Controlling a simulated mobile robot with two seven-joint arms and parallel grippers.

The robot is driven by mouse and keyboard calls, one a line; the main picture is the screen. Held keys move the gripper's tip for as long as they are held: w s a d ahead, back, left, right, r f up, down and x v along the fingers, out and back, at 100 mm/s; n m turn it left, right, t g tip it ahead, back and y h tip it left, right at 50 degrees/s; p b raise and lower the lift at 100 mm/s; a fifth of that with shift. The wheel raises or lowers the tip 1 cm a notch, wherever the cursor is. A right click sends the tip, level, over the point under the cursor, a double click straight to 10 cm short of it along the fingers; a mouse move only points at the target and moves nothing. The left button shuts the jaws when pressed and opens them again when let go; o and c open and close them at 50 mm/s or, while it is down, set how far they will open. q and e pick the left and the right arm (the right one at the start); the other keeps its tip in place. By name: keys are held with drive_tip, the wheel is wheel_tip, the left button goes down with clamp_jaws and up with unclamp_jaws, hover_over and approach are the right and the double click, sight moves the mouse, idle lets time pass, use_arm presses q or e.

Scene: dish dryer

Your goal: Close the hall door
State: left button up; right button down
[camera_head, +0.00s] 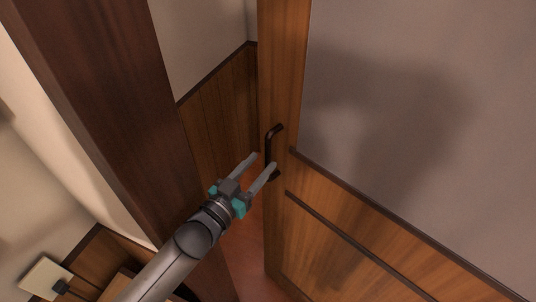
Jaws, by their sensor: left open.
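The hall door (283,215) is a wooden door with a large pale grey upper panel and an orange-brown lower panel. It stands ajar, with a gap between its edge and the dark wooden frame (120,110). A dark curved handle (269,147) sits near the door's left edge. My left gripper (262,166) is open, its two fingers reaching up to the lower part of the handle. One finger overlaps the handle's lower end in the picture; I cannot tell whether they touch. My right gripper is not in view.
Through the gap I see a wood-panelled wall (218,115) and a reddish floor (245,245). A white socket plate (45,277) with a dark plug is on the wall at the lower left. The dark frame stands close to my left arm.

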sight(266, 157)
use_arm(q)
drive_tip(key=shift+x, duration=2.2)
clamp_jaws()
